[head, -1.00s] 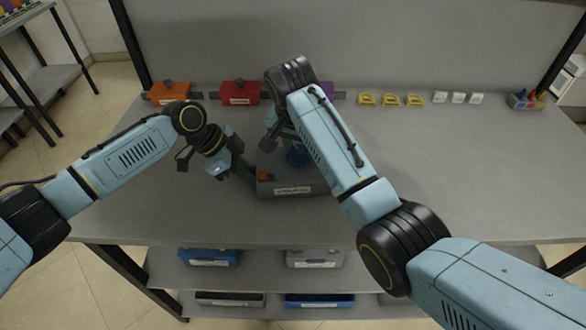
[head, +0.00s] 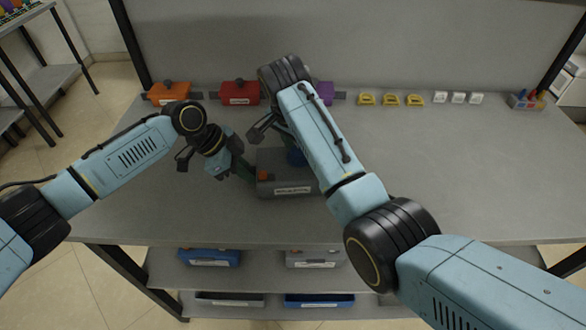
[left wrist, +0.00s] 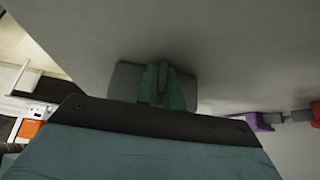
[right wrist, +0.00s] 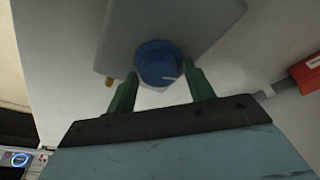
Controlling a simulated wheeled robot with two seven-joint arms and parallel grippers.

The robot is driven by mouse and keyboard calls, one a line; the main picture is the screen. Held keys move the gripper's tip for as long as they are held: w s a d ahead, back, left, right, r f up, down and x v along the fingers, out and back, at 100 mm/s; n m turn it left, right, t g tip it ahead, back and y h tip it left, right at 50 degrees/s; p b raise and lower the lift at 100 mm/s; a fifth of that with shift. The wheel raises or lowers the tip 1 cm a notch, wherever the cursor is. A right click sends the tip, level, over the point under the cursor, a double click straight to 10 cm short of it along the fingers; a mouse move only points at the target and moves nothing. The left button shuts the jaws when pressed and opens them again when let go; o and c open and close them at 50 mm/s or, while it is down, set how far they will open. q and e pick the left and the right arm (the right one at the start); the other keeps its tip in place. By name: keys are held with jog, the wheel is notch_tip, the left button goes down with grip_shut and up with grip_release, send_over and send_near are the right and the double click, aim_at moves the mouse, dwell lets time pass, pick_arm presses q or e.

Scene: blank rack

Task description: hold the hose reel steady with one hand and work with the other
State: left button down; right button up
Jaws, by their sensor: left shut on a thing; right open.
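A grey box with a white label (head: 288,186) stands on the table in front of me; it seems to be the hose reel, but I cannot read its label. It has an orange part at its left and a blue knob (head: 296,157) on top, partly hidden by my right arm. My left gripper (head: 247,173) is shut on the box's left side; in the left wrist view its green fingers (left wrist: 163,72) close on a grey part. My right gripper is open; in the right wrist view its fingers (right wrist: 158,84) are spread, with the blue knob (right wrist: 158,63) between and just beyond their tips.
Orange (head: 169,93), red (head: 240,92) and purple (head: 322,91) boxes line the back. Yellow pieces (head: 390,100), white pieces (head: 458,98) and a small caddy (head: 525,100) sit at the back right. More boxes are on the shelves below (head: 262,270). The table's right side is clear.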

jog(key=n+y, duration=0.1)
jog(key=n, duration=0.3)
jog(key=n+y, duration=0.1)
jog(key=n, duration=0.3)
jog(key=shift+t, duration=0.3)
jog(key=n, duration=0.4)
jog(key=shift+n+y, duration=0.3)
jog(key=shift+y, duration=0.1)
jog(key=n, duration=0.3)
jog(key=shift+n+y, duration=0.3)
jog(key=shift+y, duration=0.1)
jog(key=c, duration=0.7)
jog(key=m+h, duration=0.1)
jog(key=m, duration=0.4)
jog(key=shift+m, duration=0.4)
jog(key=shift+c, duration=0.2)
jog(key=o, duration=0.7)
jog(key=shift+o, duration=0.2)
